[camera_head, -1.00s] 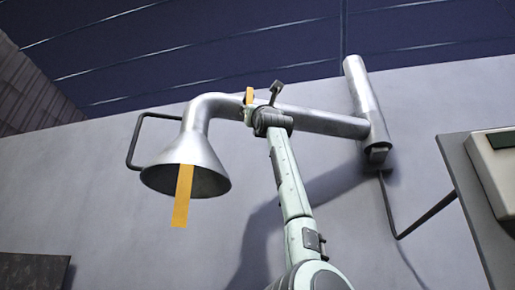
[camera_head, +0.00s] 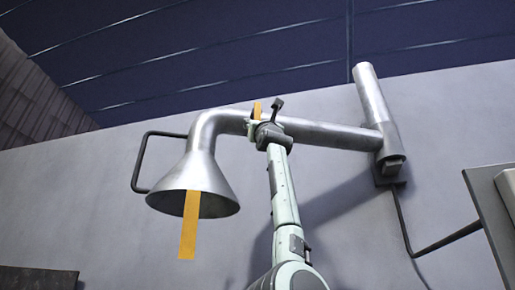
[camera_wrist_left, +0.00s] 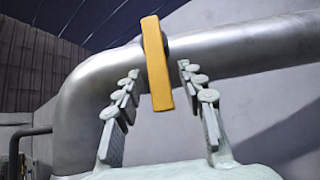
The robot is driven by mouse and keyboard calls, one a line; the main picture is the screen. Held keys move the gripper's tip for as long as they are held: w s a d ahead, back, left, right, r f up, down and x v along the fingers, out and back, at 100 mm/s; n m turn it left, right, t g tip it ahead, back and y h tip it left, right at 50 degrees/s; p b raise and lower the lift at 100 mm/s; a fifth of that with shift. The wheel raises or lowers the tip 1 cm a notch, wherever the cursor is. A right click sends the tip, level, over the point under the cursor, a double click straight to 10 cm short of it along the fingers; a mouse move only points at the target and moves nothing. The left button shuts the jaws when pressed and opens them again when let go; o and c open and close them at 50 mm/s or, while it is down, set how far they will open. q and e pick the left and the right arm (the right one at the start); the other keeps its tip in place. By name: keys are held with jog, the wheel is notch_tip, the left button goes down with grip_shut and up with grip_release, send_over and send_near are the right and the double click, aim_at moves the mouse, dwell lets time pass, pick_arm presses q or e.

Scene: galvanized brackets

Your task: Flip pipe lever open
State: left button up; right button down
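A silver metal pipe (camera_head: 325,133) runs along the grey wall, with an elbow leading down to a cone-shaped head. A small yellow lever (camera_head: 257,110) sits on the horizontal pipe near the elbow. In the left wrist view the lever (camera_wrist_left: 157,65) stands nearly upright in front of the pipe (camera_wrist_left: 245,47). My left gripper (camera_wrist_left: 158,72) is open, one finger on each side of the lever, with small visible gaps. In the head view the left gripper (camera_head: 266,118) is at the lever and partly hides it. My right gripper is not in view.
A yellow strip (camera_head: 189,225) hangs from the cone-shaped head (camera_head: 195,180). A dark bent handle (camera_head: 138,165) is at its left. A vertical pipe (camera_head: 375,110) and thin conduit (camera_head: 405,230) are at the right, near a panel (camera_head: 490,215). The wall below the pipe is mostly clear.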

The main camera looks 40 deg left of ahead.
pick_arm(q)
jog(key=shift+c, duration=0.3)
grip_shut()
dwell(0.3)
